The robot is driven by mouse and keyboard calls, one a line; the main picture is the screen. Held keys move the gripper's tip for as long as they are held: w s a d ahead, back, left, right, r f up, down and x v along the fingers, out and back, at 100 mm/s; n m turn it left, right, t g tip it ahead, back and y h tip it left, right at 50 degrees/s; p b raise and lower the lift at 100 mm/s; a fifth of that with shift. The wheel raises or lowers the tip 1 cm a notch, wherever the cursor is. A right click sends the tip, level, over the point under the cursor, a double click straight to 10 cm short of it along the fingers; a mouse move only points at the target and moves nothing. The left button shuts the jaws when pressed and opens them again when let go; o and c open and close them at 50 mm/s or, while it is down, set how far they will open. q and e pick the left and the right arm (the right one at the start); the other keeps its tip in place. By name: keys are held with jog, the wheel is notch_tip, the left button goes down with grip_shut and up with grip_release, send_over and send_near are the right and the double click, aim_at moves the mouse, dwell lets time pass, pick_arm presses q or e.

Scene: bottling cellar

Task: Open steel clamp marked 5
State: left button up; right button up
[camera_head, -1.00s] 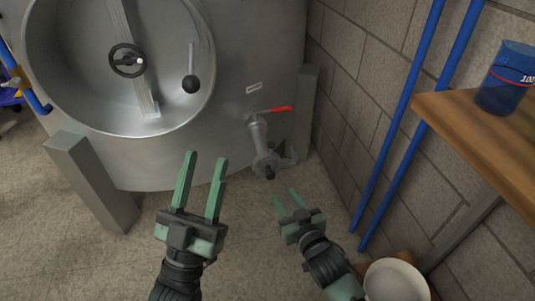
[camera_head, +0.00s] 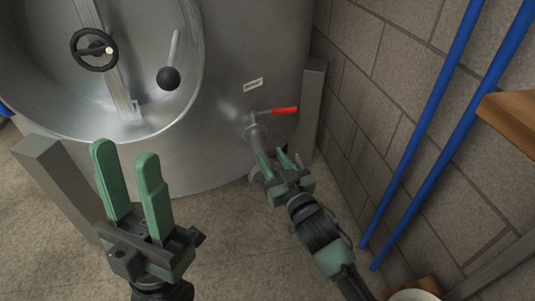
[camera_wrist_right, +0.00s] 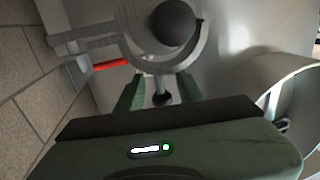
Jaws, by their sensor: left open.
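The steel clamp (camera_wrist_right: 139,58) shows in the right wrist view as a grey ring around a dark round end, with a small dark-tipped knob (camera_wrist_right: 162,97) below it. No number 5 is legible. In the head view the clamp end of the outlet pipe (camera_head: 254,134) is mostly hidden behind my right gripper (camera_head: 272,157). My right gripper's fingers also show in the wrist view (camera_wrist_right: 162,83), apart on either side of the knob; I cannot tell whether they touch it. My left gripper (camera_head: 126,155) is open and empty, in front of the tank.
The steel tank (camera_head: 215,145) has a red-handled valve (camera_head: 285,110), a round hatch with a handwheel (camera_head: 93,50) and grey legs. A block wall (camera_head: 385,110) and blue pipes (camera_head: 440,110) stand close on the right. A wooden shelf (camera_head: 510,118) juts in at right.

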jog(key=shift+b+x, duration=0.35)
jog(key=shift+x, duration=1.25)
grip_shut()
